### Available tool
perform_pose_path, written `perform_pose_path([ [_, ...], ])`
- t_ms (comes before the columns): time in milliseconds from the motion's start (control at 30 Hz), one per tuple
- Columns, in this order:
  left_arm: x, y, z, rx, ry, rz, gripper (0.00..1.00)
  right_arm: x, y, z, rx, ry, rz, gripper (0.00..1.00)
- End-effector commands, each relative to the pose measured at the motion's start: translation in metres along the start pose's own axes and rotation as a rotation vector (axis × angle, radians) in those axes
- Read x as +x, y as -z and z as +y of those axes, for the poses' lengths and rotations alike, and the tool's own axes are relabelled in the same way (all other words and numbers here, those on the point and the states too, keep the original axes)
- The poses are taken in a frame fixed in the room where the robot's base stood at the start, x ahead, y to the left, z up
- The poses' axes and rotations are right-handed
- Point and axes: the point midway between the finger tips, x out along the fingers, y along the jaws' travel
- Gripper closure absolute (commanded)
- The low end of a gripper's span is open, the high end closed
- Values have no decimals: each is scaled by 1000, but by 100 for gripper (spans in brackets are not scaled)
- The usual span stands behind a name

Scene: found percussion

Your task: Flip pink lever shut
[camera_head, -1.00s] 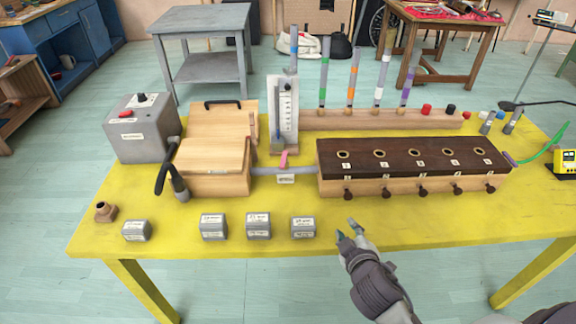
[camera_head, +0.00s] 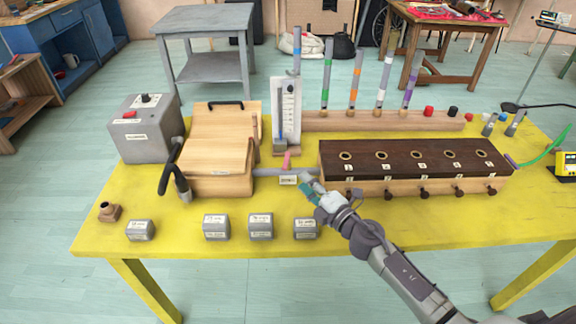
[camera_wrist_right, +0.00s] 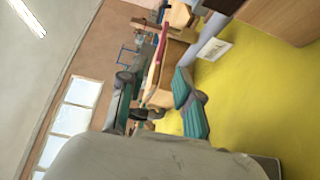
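The pink lever (camera_head: 287,160) stands up from the grey pipe (camera_head: 268,172) between the wooden bellows box (camera_head: 218,165) and the dark-topped wooden chest (camera_head: 415,160). A small white label (camera_head: 288,180) hangs under it. My right gripper (camera_head: 307,188) is just to the right of and in front of the lever, near the chest's left end. It looks apart from the lever. In the right wrist view its teal-padded fingers (camera_wrist_right: 155,92) are spread, with a gap between them. My left gripper is not in view.
Several small grey labelled blocks (camera_head: 261,227) line the table's front. A white gauge (camera_head: 287,115) stands behind the lever. Coloured tubes (camera_head: 355,80) rise from a wooden rail at the back.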

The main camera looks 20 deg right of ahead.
Motion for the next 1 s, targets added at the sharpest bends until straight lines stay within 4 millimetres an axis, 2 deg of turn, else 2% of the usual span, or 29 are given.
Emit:
perform_pose_path([
  [33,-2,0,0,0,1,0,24,13,0,2,2,-3,-1,67],
  [200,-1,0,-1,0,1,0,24,48,0,1,4,-3,-1,67],
  [400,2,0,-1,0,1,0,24,74,0,0,4,-1,-1,67],
  [600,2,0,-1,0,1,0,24,83,0,0,2,0,-1,67],
  [833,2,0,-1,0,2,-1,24,83,0,0,2,0,0,67],
  [1000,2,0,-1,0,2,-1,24,83,0,0,3,0,-1,95],
])
